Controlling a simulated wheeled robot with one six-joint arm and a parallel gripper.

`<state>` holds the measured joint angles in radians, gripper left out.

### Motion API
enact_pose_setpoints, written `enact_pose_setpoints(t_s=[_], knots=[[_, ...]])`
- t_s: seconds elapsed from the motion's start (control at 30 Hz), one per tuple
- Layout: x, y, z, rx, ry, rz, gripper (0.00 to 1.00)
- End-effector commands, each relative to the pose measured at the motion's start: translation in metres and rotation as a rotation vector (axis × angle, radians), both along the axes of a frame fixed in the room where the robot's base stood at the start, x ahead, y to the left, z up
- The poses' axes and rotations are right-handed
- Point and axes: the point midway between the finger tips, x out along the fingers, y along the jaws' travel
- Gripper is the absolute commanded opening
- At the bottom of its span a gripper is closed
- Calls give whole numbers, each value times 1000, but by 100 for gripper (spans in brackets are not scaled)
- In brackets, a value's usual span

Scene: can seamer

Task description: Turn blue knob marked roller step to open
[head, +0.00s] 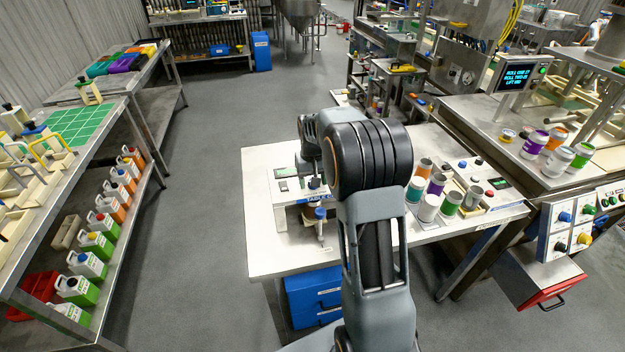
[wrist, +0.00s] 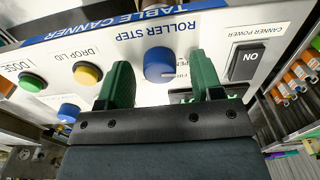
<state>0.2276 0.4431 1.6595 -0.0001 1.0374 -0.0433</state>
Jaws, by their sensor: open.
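The blue knob (wrist: 157,58) marked ROLLER STEP is on the white panel of the table canner, seen upside down in the wrist view. A pale pointer mark on it points to the right in that view. My gripper (wrist: 162,68) is open, with one green finger on each side of the knob. A gap shows on both sides, and the knob is not gripped. Small lettering near the knob is partly hidden by the right finger. In the head view the table canner (head: 287,186) stands on the steel table, and my arm hides the knob and much of the gripper.
The wrist view also shows a black CANNER POWER switch (wrist: 248,63) reading ON, a yellow DROP LID button (wrist: 87,73), a green DOSE button (wrist: 32,82) and another blue knob (wrist: 68,112). In the head view, several cans (head: 429,207) stand right of my arm.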

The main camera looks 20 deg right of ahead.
Motion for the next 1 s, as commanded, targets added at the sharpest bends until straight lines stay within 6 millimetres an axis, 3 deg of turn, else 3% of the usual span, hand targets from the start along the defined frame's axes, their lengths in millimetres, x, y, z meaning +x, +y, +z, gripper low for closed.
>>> enact_pose_setpoints(t_s=[0.27, 0.8, 1.0], knots=[[0, 0, 6, 0, 0, -1, 60], [0, 0, 105, 0, -2, 0, 60], [0, 0, 128, 0, -1, 0, 60]])
